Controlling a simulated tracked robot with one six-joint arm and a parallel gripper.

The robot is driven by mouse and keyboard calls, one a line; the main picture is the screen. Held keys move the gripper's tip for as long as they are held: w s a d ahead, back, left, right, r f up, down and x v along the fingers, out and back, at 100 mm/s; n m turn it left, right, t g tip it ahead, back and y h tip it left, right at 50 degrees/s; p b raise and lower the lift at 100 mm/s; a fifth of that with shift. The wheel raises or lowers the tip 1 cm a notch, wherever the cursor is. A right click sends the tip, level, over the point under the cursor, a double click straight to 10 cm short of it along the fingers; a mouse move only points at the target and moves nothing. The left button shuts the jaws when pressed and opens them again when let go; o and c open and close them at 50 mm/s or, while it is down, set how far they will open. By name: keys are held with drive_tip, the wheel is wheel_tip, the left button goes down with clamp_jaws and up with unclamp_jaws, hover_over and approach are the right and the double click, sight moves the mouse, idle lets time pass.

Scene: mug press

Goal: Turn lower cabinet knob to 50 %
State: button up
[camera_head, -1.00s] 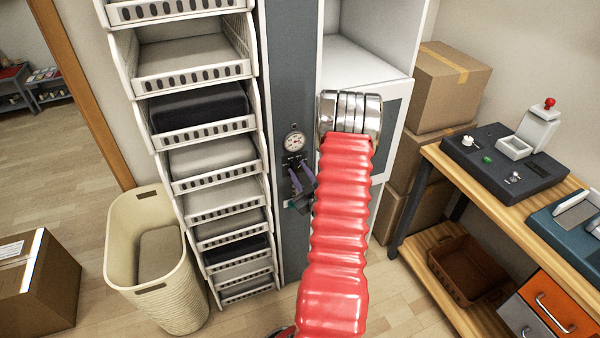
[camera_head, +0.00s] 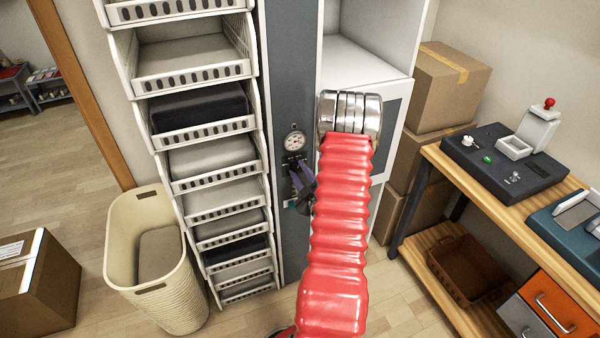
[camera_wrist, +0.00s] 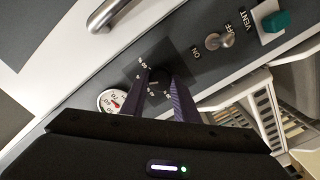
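The lower cabinet knob (camera_wrist: 160,84) is a small black dial on a dark square plate in the wrist view. White numbers ring it, and a pale mark shows on its face. The two purple fingers of my gripper (camera_wrist: 162,93) stand on either side of the knob, apart from each other, with the tips near its edges. Firm contact with the knob does not show. In the head view my gripper (camera_head: 302,180) is at the grey cabinet panel (camera_head: 291,80), just below the round gauge (camera_head: 294,141). There the fingers and arm hide the knob.
In the wrist view, the gauge (camera_wrist: 112,101) lies left of the knob, a toggle switch (camera_wrist: 221,40) and a green button (camera_wrist: 277,21) at upper right, and a metal handle (camera_wrist: 109,13) at upper left. White drawer bins (camera_head: 210,200) stand close left of the panel.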

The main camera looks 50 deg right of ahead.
drive_tip(key=o, duration=0.5)
drive_tip(key=shift+c, duration=0.2)
drive_tip(key=shift+s+a, duration=0.1)
drive_tip(key=shift+s, duration=0.05)
drive_tip(key=v, duration=1.3)
drive_tip(key=shift+s+a, duration=0.15)
drive_tip(key=shift+s, duration=0.1)
drive_tip(key=shift+f, duration=0.15)
